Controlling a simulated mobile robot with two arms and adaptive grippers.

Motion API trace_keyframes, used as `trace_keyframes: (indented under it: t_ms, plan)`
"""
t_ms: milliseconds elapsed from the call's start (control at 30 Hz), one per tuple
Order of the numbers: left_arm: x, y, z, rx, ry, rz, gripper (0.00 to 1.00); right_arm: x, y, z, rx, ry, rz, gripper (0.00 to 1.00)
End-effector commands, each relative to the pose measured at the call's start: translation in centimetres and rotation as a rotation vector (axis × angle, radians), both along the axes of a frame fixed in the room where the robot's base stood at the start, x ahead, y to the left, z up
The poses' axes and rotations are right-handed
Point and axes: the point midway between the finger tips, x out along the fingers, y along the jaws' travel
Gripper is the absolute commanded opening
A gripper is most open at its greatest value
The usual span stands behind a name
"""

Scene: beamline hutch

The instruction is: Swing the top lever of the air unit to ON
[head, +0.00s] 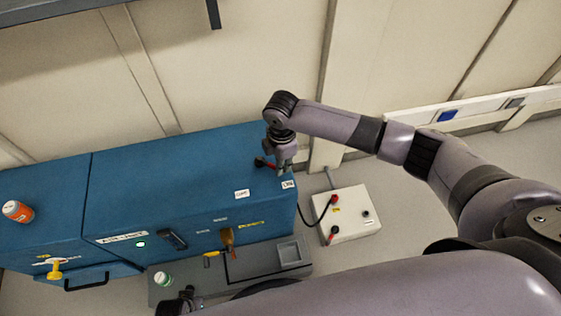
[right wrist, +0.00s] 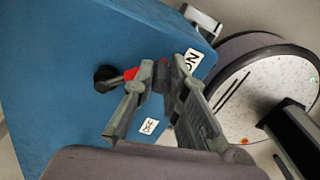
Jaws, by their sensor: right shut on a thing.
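The blue air unit (head: 170,185) stands against the wall in the head view. Its top lever has a black hub (right wrist: 105,79) and a red arm (right wrist: 131,73); in the head view the lever (head: 262,163) is partly hidden by my right gripper (head: 282,168). In the right wrist view my right gripper (right wrist: 163,72) is shut on the red arm. The arm points from the hub toward the ON label (right wrist: 192,60); the OFF label (right wrist: 149,126) lies off to the side. My left gripper (head: 180,302) shows dark at the bottom edge, its jaws unclear.
A white box (head: 352,228) with red plugs and a black cable stands right of the unit. An orange can (head: 17,211) is on the unit's top at left. A green-and-white jar (head: 162,279) stands on the grey ledge (head: 262,262) in front. The top between is clear.

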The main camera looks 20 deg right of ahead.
Motion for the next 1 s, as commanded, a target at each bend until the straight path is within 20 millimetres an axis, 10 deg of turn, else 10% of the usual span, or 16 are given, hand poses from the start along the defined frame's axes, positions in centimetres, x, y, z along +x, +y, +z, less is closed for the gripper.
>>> trace_keyframes:
  t_ms: [167, 200, 500, 1000]
  plan:
    - [0.0, 0.0, 0.0, 0.0, -0.001, 0.0, 0.0, -0.2, -0.1, -0.1, -0.002, 0.006, 0.0, 0.0]
    - [0.0, 0.0, 0.0, 0.0, -0.001, 0.0, 0.0, -0.2, -0.1, -0.1, -0.002, 0.006, 0.0, 0.15]
    - [0.0, 0.0, 0.0, 0.001, 0.0, 0.0, 0.0, -0.2, -0.2, -0.1, -0.005, 0.006, -0.001, 0.35]
    - [0.1, -0.1, 0.1, -0.001, -0.001, 0.001, 0.0, 0.1, -0.1, 3.0, -0.001, -0.001, 0.0, 0.35]
